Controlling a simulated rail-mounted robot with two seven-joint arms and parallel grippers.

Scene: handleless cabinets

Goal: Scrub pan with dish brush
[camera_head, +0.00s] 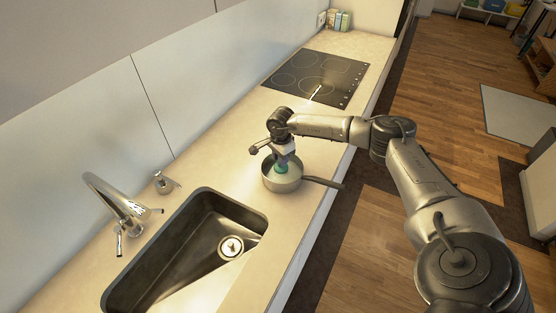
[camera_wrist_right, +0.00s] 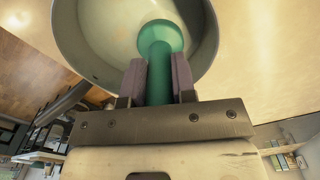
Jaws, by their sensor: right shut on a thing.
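The pan (camera_head: 284,183) stands on the countertop between the sink and the cooktop, its dark handle (camera_head: 323,182) pointing right. My right gripper (camera_head: 281,157) points down over the pan. It is shut on the green dish brush (camera_head: 281,167). In the right wrist view the fingers (camera_wrist_right: 159,82) pinch the brush's green handle (camera_wrist_right: 159,75) from both sides, and the brush's round green end (camera_wrist_right: 160,36) lies within the pan's rim (camera_wrist_right: 207,50). I cannot tell whether the brush touches the pan's bottom. My left gripper is not in view.
A dark sink (camera_head: 185,250) with a chrome faucet (camera_head: 119,205) and a small soap dispenser (camera_head: 166,183) lies at the near left. A black cooktop (camera_head: 318,78) is set in the counter farther back. The counter (camera_head: 222,165) left of the pan is clear.

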